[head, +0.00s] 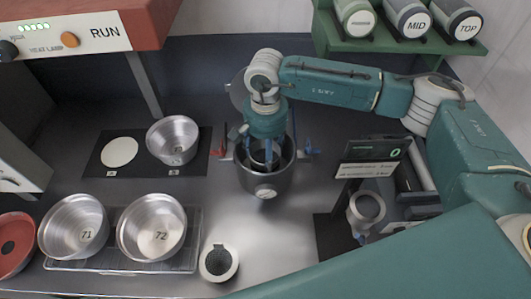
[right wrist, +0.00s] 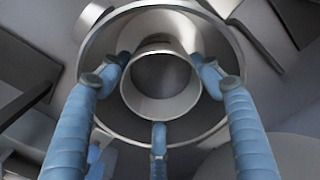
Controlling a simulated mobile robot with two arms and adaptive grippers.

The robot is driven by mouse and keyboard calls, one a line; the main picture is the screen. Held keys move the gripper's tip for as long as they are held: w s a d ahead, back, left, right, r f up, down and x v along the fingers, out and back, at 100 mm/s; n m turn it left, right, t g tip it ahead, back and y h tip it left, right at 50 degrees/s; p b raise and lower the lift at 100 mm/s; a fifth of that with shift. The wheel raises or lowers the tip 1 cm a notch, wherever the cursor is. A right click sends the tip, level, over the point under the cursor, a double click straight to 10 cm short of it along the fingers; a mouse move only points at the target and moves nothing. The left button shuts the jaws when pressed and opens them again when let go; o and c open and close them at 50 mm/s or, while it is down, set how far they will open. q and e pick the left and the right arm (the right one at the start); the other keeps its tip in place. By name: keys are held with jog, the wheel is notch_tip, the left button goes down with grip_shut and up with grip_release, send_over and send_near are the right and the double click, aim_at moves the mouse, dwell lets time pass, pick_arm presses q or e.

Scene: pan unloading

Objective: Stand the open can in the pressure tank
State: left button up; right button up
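The pressure tank (head: 265,182) is a dark round pot with a pale badge, standing open at mid-table. In the right wrist view its wide metal rim (right wrist: 97,112) rings the open can (right wrist: 160,76). The can is a grey cylinder seen from above, mouth up, within the tank's opening. My right gripper (head: 268,155) reaches down into the tank from above. Its three blue fingers (right wrist: 160,88) surround the can, their tips against its rim. Whether the can's base touches the tank floor is hidden. My left gripper is not in view.
Pans 71 (head: 73,227) and 72 (head: 151,228) sit on a wire rack at left. Another pan (head: 173,140) stands on a black mat behind. A white-rimmed cup (head: 219,262) stands in front. A small display (head: 372,160) is right of the tank.

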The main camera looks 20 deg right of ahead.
jog(key=shift+r, duration=0.1)
jog(key=shift+r, duration=0.15)
notch_tip(320, 180, up, 12)
jog(key=b, duration=0.4)
jog(key=shift+b, duration=0.35)
jog(key=shift+c, duration=0.6)
